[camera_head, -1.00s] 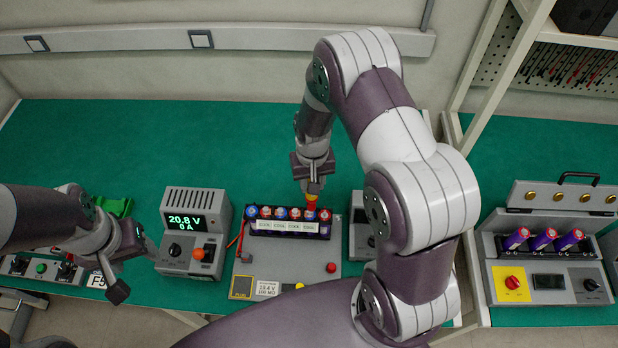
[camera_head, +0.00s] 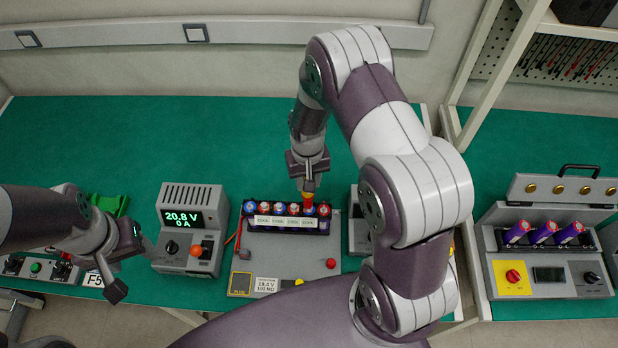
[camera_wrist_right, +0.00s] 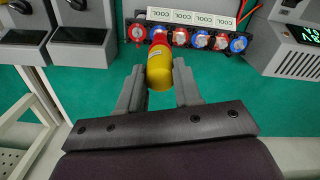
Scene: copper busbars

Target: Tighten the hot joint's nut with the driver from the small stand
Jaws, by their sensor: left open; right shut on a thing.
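A grey block (camera_head: 242,262) on the green bench carries a row of red and blue round terminals (camera_head: 265,209) behind a strip of labels (camera_head: 285,221). The labels read COOL in the right wrist view (camera_wrist_right: 196,18). No joint visibly stands out as hot. My right gripper (camera_head: 308,178) is over the right part of the row, shut on a yellow tool with a red end (camera_wrist_right: 159,66). Its red end is at the second terminal from the right in the head view; I cannot tell if it touches. My left gripper (camera_head: 132,264) is open and empty at the left.
A grey meter (camera_head: 190,230) reading 20.8 V, 0 A stands left of the block. A green object (camera_head: 108,204) lies behind my left gripper. A case with purple cells (camera_head: 541,234) stands at the right. The bench behind the row is clear.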

